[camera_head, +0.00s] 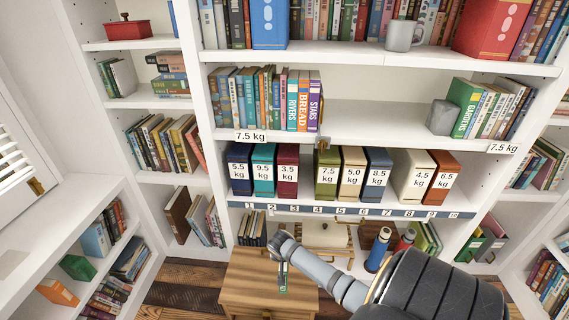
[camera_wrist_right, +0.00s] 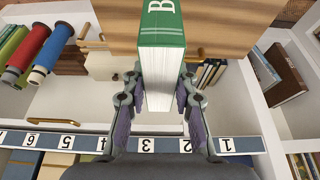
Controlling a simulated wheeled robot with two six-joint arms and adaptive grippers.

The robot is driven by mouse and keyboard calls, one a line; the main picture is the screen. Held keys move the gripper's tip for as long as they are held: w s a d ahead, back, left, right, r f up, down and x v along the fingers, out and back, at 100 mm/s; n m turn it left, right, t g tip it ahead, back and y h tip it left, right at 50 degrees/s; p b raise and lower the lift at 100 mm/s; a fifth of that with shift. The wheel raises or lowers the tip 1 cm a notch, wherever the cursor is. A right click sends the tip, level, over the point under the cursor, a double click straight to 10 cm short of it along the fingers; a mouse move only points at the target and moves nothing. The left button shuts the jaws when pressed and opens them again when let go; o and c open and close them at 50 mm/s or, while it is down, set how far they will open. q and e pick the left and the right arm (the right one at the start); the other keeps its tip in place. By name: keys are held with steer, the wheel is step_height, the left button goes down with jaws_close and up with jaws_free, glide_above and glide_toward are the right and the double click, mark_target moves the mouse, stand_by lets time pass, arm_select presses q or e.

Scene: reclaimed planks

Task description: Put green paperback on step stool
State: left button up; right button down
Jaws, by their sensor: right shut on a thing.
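The green paperback (camera_wrist_right: 162,28) is held upright between the fingers of my right gripper (camera_wrist_right: 160,92), with its pale page edges toward the wrist camera. In the head view my right gripper (camera_head: 283,265) reaches down over the wooden step stool (camera_head: 245,285), and a narrow strip of the paperback (camera_head: 283,290) shows below it. The wooden top (camera_wrist_right: 225,30) also shows behind the book in the wrist view. I cannot tell whether the book touches the top. My left gripper is not in view.
White bookcases surround the stool. A numbered blue strip (camera_head: 350,211) runs along the shelf edge behind it, under several weighted binders (camera_head: 326,172). A blue bottle (camera_head: 377,250) and a red bottle (camera_head: 404,241) stand right of the stool. The stool's left part is bare.

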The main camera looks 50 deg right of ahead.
steer(key=x, duration=0.4)
steer(key=shift+s+a+f+b, duration=0.15)
steer(key=shift+s+a+b, duration=0.1)
steer(key=shift+b, duration=0.1)
steer(key=c, duration=1.1)
jaws_free()
steer(key=shift+f, duration=0.1)
steer(key=shift+o, duration=0.2)
